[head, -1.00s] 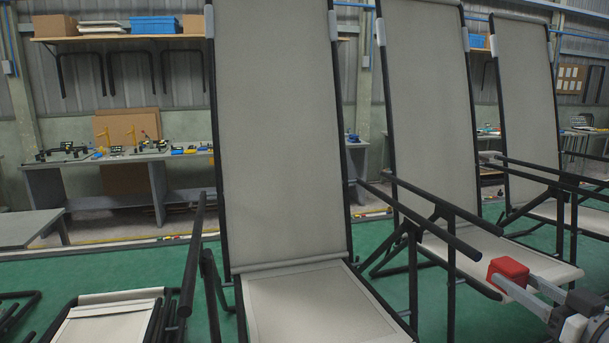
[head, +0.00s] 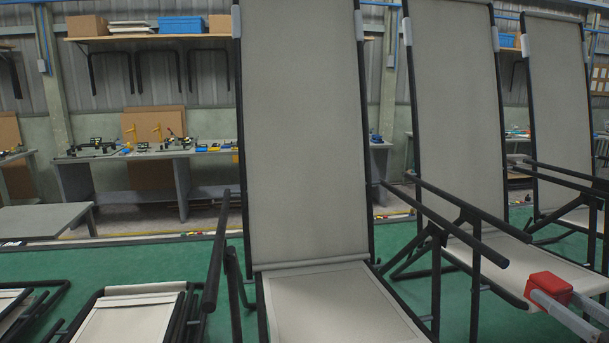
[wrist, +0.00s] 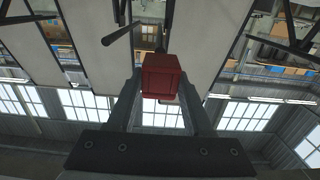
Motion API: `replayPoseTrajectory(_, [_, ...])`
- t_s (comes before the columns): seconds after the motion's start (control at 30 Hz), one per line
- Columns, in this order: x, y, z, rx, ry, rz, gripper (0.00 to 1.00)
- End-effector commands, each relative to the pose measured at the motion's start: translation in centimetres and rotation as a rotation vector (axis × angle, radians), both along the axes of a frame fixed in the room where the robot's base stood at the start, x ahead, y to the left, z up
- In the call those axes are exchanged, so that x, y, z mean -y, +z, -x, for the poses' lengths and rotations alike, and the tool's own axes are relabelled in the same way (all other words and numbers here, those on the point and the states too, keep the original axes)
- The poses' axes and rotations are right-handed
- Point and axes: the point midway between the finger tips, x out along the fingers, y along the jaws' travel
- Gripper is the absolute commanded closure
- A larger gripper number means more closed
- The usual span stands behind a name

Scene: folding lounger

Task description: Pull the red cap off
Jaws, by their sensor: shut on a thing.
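The red cap (head: 549,287), a small red block, is at the lower right of the head view. My gripper (head: 553,298) is shut on it, with one grey finger along each side. In the wrist view the cap (wrist: 161,76) sits between the two fingertips. The nearest lounger (head: 305,130) stands in the middle with a tall pale back panel and black tube frame. Its right armrest (head: 460,225) ends in a bare black tube tip, left of the cap and apart from it. Whether the cap touches anything behind it is hidden.
Two more upright loungers (head: 455,110) stand to the right; one seat lies behind my gripper. Folded loungers (head: 130,315) lie at the lower left. A workbench (head: 215,160) with tools runs along the back wall. Green floor (head: 150,255) is open between.

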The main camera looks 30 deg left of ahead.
Motion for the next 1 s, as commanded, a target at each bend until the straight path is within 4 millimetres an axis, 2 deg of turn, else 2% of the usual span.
replayPoseTrajectory(0.7, [0.0,5.7,0.0,0.001,0.0,0.0,1.0])
replayPoseTrajectory(1.0, [0.0,6.0,0.0,0.001,0.0,0.0,1.0])
